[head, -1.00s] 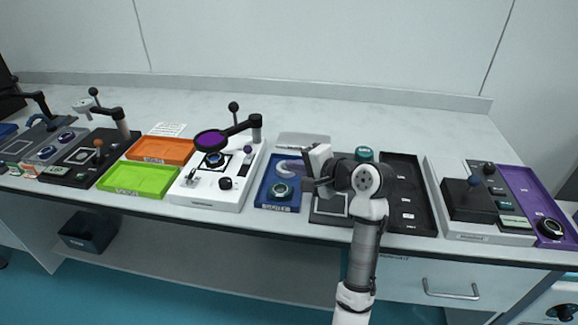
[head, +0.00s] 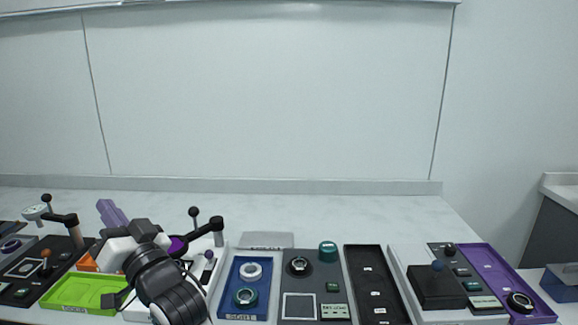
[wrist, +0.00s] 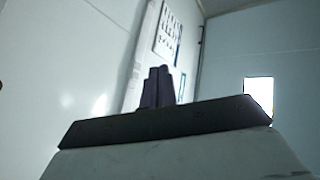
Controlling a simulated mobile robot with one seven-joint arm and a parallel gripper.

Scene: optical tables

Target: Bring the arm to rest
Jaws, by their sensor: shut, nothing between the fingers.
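My gripper (head: 110,213) is raised at the left of the head view, its pale purple fingers pointing up and to the left. Its fingers are together with nothing between them. My arm is folded in front of the white station and partly hides it and the orange tray (head: 86,264). In the wrist view the gripper fingers (wrist: 158,86) point away from the bench toward a wall with a white panel and a bright rectangle.
Below and around my arm lie a green tray (head: 78,292), a blue tray (head: 236,272) with rings, a dark station (head: 313,284), a black tray (head: 372,290) and a purple tray (head: 488,262). A lever arm (head: 205,230) stands close to my wrist. The bench behind is clear.

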